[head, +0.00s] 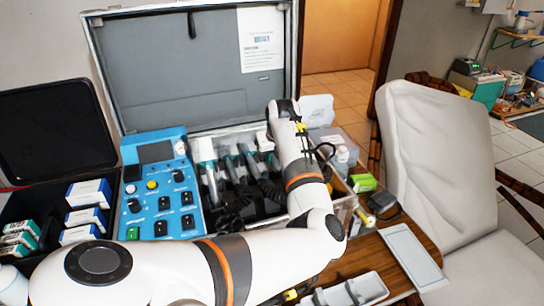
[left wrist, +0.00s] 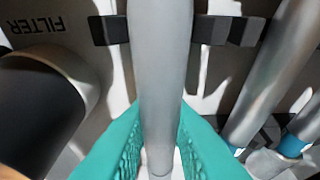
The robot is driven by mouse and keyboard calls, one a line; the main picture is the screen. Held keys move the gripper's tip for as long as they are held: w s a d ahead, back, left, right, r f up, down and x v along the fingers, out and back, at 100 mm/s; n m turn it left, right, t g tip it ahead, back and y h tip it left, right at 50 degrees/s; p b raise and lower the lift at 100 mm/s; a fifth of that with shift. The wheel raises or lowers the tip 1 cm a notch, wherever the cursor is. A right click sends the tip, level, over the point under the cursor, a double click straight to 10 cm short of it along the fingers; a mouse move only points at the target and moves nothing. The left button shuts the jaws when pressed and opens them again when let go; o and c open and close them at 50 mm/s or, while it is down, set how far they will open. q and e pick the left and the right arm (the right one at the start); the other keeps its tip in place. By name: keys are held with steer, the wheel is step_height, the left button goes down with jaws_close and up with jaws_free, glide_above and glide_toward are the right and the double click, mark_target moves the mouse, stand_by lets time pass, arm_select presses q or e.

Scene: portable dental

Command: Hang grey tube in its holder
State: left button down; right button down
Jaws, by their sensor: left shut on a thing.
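The grey tube (left wrist: 163,65) stands lengthwise in the middle of the left wrist view. My left gripper (left wrist: 158,135) is shut on it, with a teal finger on each side. A dark holder clip (left wrist: 110,30) shows behind and beside the tube, with another dark part (left wrist: 212,30) on its right. I cannot tell whether the tube is seated in it. In the head view my left arm reaches into the open case (head: 195,75), and its wrist hides the held tube and the fingertips. My right gripper's fingers are not in view.
Other tubes and handpieces (head: 207,165) hang close by in the case; one metal tube (left wrist: 268,75) is just right of the held one. A dark cylinder (left wrist: 40,105) is at left. A blue control panel (head: 160,190) lies left, and a wooden table (head: 375,265) lies right.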

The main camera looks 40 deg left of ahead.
arm_select(q)
steer(key=shift+r+p, duration=1.35)
steer(key=shift+r, duration=1.75)
steer(key=s+a+r+n+y, duration=0.3)
steer(key=s+r+y, duration=0.1)
steer(key=r+y, duration=0.35)
steer(key=d+m+t+y+b, duration=0.1)
steer(key=d+y, duration=0.5)
steer(key=d, duration=0.6)
steer(key=shift+s+d+t+y+b, duration=0.15)
steer(key=shift+s+t+y+b, duration=0.3)
steer(key=shift+b, duration=0.45)
